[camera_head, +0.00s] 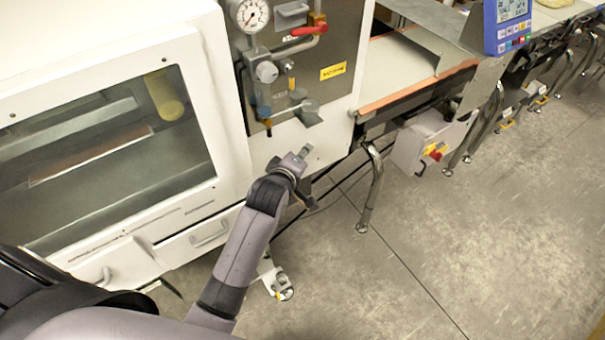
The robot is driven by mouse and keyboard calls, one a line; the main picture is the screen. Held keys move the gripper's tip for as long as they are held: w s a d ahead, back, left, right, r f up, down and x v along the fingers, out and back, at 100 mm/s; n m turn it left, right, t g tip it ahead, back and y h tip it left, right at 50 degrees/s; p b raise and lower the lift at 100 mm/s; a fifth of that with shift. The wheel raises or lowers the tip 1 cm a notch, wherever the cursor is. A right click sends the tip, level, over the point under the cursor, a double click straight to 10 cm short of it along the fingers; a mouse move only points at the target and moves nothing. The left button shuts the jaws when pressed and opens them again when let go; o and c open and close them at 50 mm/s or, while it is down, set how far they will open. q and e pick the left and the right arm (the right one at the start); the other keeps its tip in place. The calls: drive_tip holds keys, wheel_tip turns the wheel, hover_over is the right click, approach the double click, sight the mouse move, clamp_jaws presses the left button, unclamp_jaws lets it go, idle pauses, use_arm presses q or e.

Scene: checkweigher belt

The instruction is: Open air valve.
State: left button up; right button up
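A red lever handle (309,31) sits on the pneumatic panel at the top of the head view, lying roughly level across its brass and metal fitting. It looks like the air valve. A round pressure gauge (251,14) is to its left. My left gripper (308,173) is below the panel, in front of the white cabinet's lower right part. Its fingers look spread apart with nothing between them. It is well below the red handle and does not touch it. My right gripper is not in view.
A regulator with glass bowls (266,75) and small fittings stick out of the panel (338,30) above my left gripper. The windowed white cabinet (232,120) fills the left. A conveyor belt (400,66) with metal legs runs right. Open floor (480,240) lies at lower right.

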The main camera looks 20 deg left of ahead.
use_arm(q)
drive_tip(key=shift+m+g, duration=0.4)
drive_tip(key=shift+m, duration=0.2)
drive_tip(key=shift+s+d+f+b, duration=0.15)
drive_tip(key=shift+s+f, duration=0.05)
drive_tip(key=shift+f, duration=1.05)
drive_tip(key=shift+s+d+f+b, duration=0.1)
drive_tip(key=shift+s+f+b, duration=0.05)
drive_tip(key=shift+f, duration=1.1)
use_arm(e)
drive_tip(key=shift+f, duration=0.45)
use_arm(q)
drive_tip(key=shift+c, duration=0.4)
